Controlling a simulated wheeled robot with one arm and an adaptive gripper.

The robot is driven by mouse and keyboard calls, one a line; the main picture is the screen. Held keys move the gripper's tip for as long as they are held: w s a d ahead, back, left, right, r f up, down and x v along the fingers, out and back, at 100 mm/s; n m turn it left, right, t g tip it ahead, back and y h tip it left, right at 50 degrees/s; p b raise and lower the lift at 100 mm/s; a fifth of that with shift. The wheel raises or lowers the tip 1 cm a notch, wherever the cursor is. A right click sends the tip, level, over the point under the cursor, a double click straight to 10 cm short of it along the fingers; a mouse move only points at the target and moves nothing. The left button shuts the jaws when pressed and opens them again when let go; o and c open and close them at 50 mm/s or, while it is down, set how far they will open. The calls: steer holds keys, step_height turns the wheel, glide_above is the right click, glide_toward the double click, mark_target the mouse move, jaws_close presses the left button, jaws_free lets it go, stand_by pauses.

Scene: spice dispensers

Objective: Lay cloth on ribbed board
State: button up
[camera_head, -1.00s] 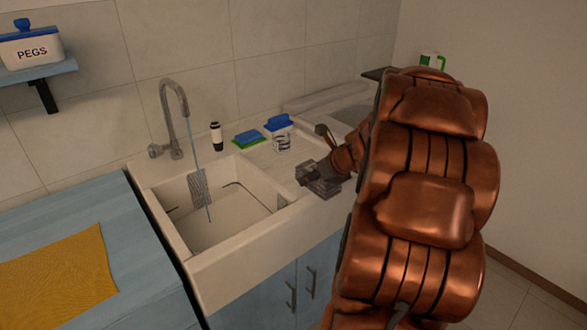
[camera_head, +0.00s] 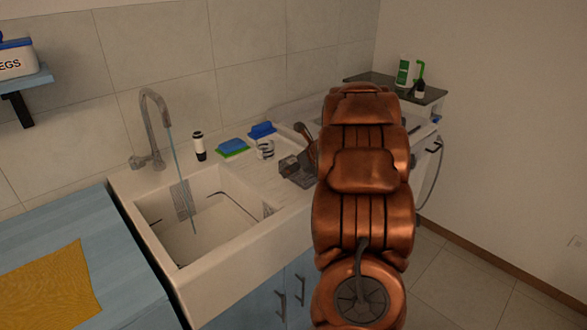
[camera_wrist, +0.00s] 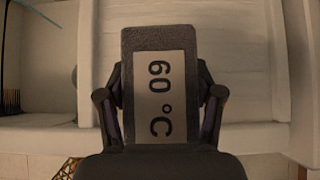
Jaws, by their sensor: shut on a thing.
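A yellow cloth (camera_head: 45,285) lies flat on the blue counter at the lower left. The pale ribbed drainboard (camera_head: 240,172) is right of the sink basin. My gripper (camera_head: 290,168) is over the drainboard's right part, partly hidden by my arm. In the wrist view my gripper (camera_wrist: 160,110) is shut on a dark grey piece (camera_wrist: 160,38) with a pale label reading "60 °C". I cannot tell whether this piece is cloth or a block, or whether it touches the board.
The sink basin (camera_head: 205,215) has water running from its tap (camera_head: 150,130). A small bottle (camera_head: 199,146), a blue-green sponge (camera_head: 232,147) and a cup (camera_head: 265,149) stand behind the board. Bottles (camera_head: 405,72) stand on a dark top at right.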

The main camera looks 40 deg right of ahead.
mark_target(294, 160)
steer(key=shift+w+d+f+p, duration=0.15)
steer(key=shift+w+d+p, duration=0.35)
steer(key=shift+w+d, duration=1.45)
steer(key=shift+w+a+f, duration=0.15)
steer(key=shift+f, duration=1.7)
steer(key=shift+f, duration=0.15)
steer(key=o, duration=1.2)
